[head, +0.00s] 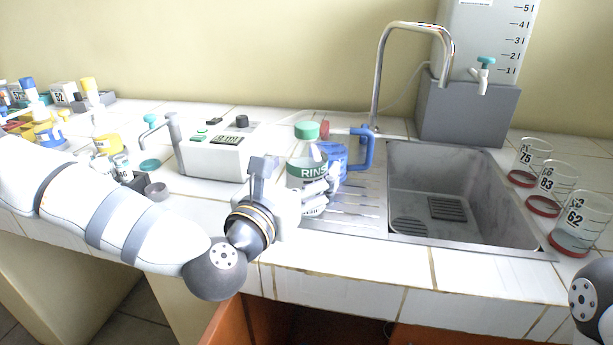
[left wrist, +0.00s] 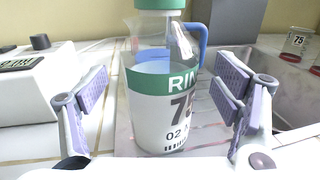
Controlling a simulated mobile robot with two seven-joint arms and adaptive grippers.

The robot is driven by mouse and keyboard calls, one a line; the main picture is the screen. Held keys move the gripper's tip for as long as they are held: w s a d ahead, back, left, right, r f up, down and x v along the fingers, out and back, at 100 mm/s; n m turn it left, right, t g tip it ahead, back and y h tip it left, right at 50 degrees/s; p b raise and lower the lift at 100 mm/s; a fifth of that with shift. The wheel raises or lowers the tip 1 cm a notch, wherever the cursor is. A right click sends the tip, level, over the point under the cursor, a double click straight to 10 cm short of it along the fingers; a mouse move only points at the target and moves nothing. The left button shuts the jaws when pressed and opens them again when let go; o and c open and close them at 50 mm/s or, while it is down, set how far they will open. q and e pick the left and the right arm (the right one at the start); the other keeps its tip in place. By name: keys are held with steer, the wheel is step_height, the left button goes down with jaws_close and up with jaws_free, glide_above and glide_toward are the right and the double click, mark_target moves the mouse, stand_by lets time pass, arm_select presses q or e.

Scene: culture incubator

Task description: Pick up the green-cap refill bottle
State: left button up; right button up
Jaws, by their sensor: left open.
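The green-cap refill bottle (head: 306,170) stands upright at the left edge of the sink unit, with a green cap and a green-and-white RINSE label. In the left wrist view the bottle (left wrist: 160,110) fills the middle, its cap cut by the top edge. My left gripper (head: 318,190) is low in front of the bottle and partly covers its lower body. In the left wrist view my left gripper (left wrist: 165,100) is open, with one finger on each side of the bottle and a visible gap on both sides. My right gripper is out of view.
A clear jug with a blue handle (head: 368,148) stands close behind the bottle. A white instrument (head: 215,160) is to the left. The sink (head: 470,185) and tap (head: 378,75) are to the right, with beakers (head: 577,222) beyond. Small bottles crowd the far left.

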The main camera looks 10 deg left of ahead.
arm_select(q)
steer(key=w, duration=0.2)
steer(key=shift+w+d, duration=0.25)
steer(key=shift+w, duration=0.05)
steer(key=c, duration=1.6)
steer(key=shift+r, duration=0.15)
steer(key=shift+c, duration=0.7)
